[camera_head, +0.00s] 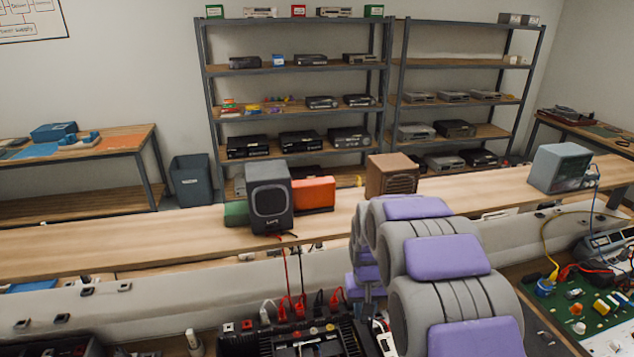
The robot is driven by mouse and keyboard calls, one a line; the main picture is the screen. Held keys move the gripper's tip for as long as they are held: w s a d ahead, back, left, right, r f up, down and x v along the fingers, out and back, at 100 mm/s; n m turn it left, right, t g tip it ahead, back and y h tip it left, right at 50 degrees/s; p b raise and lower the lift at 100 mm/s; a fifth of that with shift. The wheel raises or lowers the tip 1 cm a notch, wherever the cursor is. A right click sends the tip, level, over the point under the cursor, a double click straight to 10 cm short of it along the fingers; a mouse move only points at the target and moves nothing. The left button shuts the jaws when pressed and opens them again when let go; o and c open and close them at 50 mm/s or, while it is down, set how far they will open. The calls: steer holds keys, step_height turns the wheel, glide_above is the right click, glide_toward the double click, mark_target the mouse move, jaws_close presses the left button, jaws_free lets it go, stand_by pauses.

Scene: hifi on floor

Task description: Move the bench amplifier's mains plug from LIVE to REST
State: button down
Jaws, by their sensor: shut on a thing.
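A black unit with knobs and terminals (305,340), which may be the bench amplifier, sits at the bottom centre, cut off by the lower edge. Red, black and white plugs with leads stand along its back. A narrow white strip (386,343) shows beside it, partly hidden by my arm; I cannot tell if it carries sockets. I cannot pick out the mains plug or any LIVE or REST label. My grey arm with purple pads rises from the bottom right and bends down behind itself. My gripper's fingers do not show.
A dark speaker (269,198), an orange box (313,194), a brown wooden box (391,176) and a grey-blue instrument (560,168) stand on the long wooden shelf (130,238). A green circuit board (590,312) with cables lies at right. The shelf's left part is clear.

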steer(key=shift+w+d+f+n, duration=0.25)
steer(key=shift+w+n, duration=0.2)
steer(key=shift+n, duration=0.15)
steer(key=shift+w+d+f+n+y+b, duration=0.25)
steer(key=shift+w+d+f+n+b, duration=0.55)
steer(key=shift+w+d+f+n, duration=1.9)
steer(key=shift+w+d+f+n+y+b, duration=0.2)
steer(key=shift+w+d+f+n+b, duration=1.05)
steer(key=shift+n, duration=2.4)
steer(key=shift+w+d+f+n+y+b, duration=0.25)
steer(key=shift+w+d+f+n+b, duration=0.15)
steer(key=shift+w+d+f+n, duration=2.35)
steer(key=shift+s+a+f+n, duration=0.1)
steer(key=shift+s+f+n, duration=0.15)
steer(key=shift+f, duration=0.25)
steer(key=shift+s+a+f+n, duration=0.15)
steer(key=shift+s+f, duration=0.15)
steer(key=shift+f, duration=0.2)
steer(key=c, duration=0.8)
jaws_free()
steer(key=shift+c, duration=0.2)
